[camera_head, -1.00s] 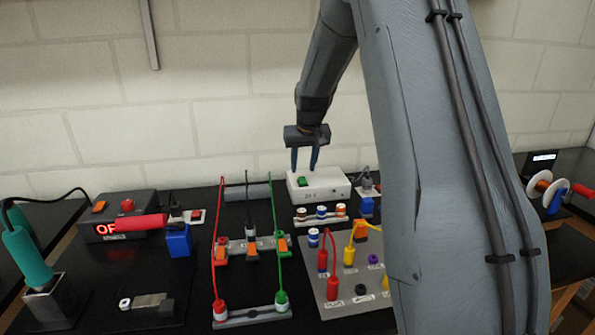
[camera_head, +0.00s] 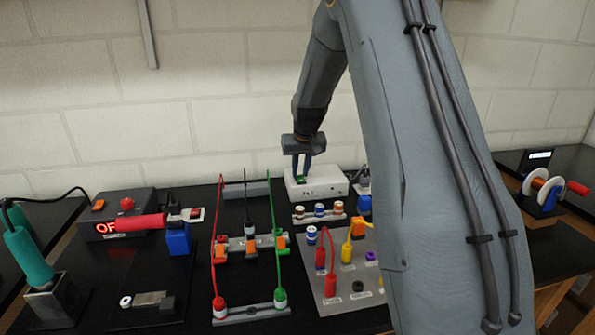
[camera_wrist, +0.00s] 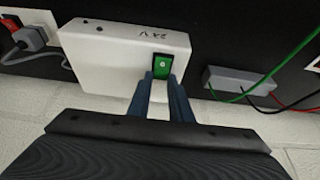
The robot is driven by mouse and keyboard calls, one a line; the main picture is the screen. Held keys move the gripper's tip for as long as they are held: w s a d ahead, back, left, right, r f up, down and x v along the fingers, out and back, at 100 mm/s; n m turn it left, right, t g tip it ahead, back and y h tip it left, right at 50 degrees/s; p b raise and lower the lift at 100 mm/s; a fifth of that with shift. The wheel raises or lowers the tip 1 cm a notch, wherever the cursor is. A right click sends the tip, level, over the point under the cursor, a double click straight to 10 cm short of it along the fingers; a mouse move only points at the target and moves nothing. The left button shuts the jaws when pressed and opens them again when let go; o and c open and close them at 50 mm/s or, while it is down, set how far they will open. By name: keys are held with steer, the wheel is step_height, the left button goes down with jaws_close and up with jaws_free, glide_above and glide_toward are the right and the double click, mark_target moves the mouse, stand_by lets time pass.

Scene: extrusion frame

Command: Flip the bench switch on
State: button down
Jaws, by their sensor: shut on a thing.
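A white power box (camera_head: 325,187) marked 24 V stands at the back of the bench against the wall. It also shows in the wrist view (camera_wrist: 110,65). A green rocker switch (camera_wrist: 161,66) sits in a dark surround on the box; in the head view the switch (camera_head: 301,180) is partly hidden by the fingers. My gripper (camera_head: 301,174) points down over the box, its two blue fingers shut on the switch. In the wrist view the fingertips (camera_wrist: 161,80) reach the switch's near edge. Which way the rocker is tilted I cannot tell.
A plug and lead (camera_wrist: 37,38) stand beside the box. A rack with red and green leads (camera_head: 250,245) lies in front to the left, a grey panel of jacks (camera_head: 330,285) in front to the right. A small rack of rollers (camera_head: 319,211) stands just before the box.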

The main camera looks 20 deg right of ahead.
steer(key=shift+w+d+f+g, duration=0.1)
steer(key=shift+w+g, duration=0.15)
steer(key=shift+g, duration=0.35)
steer(key=shift+w+f+g, duration=0.1)
steer(key=shift+w+g, duration=0.1)
steer(key=shift+g, duration=0.4)
steer(key=shift+w+g+y, duration=0.1)
steer(key=shift+g+y, duration=0.2)
steer(key=shift+g, duration=0.1)
steer(key=shift+r, duration=0.1)
steer(key=c, duration=1.6)
jaws_free()
